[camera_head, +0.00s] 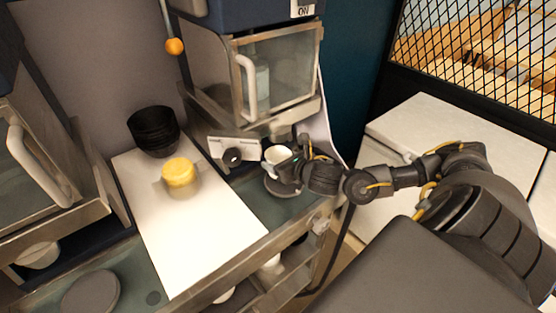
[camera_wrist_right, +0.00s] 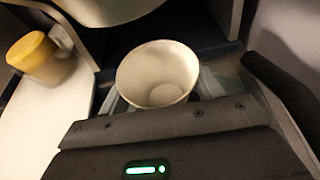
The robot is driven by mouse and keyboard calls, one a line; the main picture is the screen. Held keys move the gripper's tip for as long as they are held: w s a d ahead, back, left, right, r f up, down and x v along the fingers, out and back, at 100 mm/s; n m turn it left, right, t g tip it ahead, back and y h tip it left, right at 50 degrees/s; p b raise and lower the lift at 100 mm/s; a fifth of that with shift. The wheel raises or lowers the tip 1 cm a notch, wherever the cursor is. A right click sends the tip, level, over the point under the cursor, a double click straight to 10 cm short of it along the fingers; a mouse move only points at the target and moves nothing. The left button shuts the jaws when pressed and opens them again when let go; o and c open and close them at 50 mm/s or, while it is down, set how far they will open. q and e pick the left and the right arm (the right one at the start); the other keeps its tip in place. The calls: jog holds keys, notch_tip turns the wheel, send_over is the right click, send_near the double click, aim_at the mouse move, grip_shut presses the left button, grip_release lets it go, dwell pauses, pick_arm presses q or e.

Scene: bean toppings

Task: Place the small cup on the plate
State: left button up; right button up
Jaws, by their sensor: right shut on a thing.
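The small white cup (camera_head: 275,154) is held by my right gripper (camera_head: 287,167), which is shut on it. In the right wrist view, the cup (camera_wrist_right: 158,82) is empty, its open mouth facing the camera. A dark round plate (camera_head: 281,190) lies on the counter just below the gripper in the head view; the arm and cup partly hide it. Whether the cup touches it I cannot tell. Another dark round plate (camera_head: 91,293) lies at the lower left. My left gripper is not in view.
A machine with a glass door (camera_head: 285,75) and a dial stands just behind the cup. A white board (camera_head: 205,230) carries a yellow-topped container (camera_head: 180,172). Stacked black bowls (camera_head: 154,132) stand at its back end. A second machine (camera_head: 35,165) is at the left.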

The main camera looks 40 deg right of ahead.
jog(key=shift+f+b, duration=0.25)
jog(key=shift+b, duration=0.05)
jog(key=o, duration=1)
jog(key=shift+r, duration=0.1)
jog(key=shift+s+r+p, duration=0.1)
jog(key=shift+r+p, duration=0.1)
jog(key=shift+p, duration=0.1)
jog(key=b+v, duration=0.2)
jog(key=v, duration=0.1)
jog(key=b+v, duration=0.2)
jog(key=shift+s+a+f, duration=0.1)
jog(key=shift+s+f, duration=0.15)
jog(key=shift+s, duration=0.15)
jog(key=shift+r+p+v, duration=0.2)
jog(key=shift+p+v, duration=1.35)
jog(key=shift+p, duration=0.5)
jog(key=shift+r+p+v, duration=0.25)
jog(key=shift+p+v, duration=1.35)
jog(key=shift+p, duration=0.45)
